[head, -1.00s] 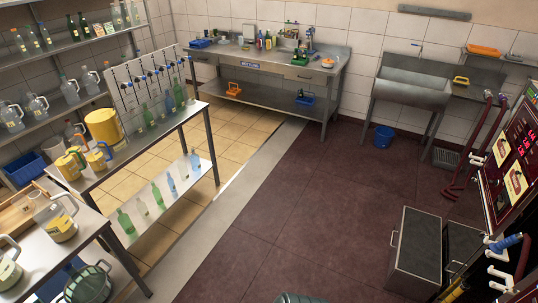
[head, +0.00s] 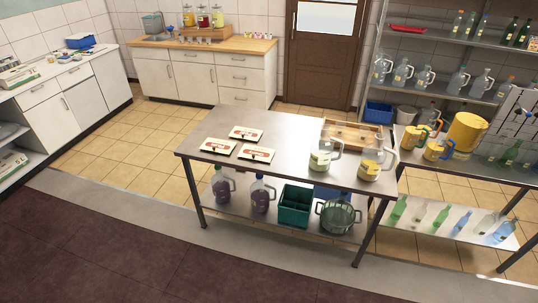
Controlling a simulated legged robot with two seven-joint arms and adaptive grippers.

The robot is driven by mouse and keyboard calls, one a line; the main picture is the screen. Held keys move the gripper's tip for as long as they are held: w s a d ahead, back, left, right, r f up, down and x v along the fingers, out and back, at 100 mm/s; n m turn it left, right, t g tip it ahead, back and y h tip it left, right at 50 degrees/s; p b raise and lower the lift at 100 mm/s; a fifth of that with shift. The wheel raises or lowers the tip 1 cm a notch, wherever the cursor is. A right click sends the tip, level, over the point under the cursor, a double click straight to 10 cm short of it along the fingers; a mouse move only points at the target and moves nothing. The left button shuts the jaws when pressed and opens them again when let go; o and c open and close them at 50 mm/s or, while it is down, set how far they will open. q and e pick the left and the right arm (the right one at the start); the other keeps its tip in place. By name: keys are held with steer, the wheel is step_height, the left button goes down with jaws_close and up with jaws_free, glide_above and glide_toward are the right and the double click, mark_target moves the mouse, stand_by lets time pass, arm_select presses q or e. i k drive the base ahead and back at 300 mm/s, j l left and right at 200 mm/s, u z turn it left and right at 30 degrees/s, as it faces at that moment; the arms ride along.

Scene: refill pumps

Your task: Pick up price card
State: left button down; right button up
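Three price cards lie on the left part of the steel table (head: 285,137) in the head view. One card (head: 246,133) is at the back. Another card (head: 218,147) is at the front left, and a third card (head: 256,154) is at the front right. Each is cream with a red marking and a small dark part at its front edge. The cards lie apart from each other. Neither of my grippers is in view.
Two jugs (head: 322,156) (head: 371,166) and a wooden tray (head: 352,134) stand on the table's right part. Its lower shelf holds purple-filled jugs (head: 222,185), a green crate (head: 294,206) and a basket (head: 337,216). Open floor (head: 120,240) lies in front. A bottle rack (head: 455,75) stands right.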

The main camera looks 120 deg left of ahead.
mark_target(212, 145)
steer(key=u, duration=4.15)
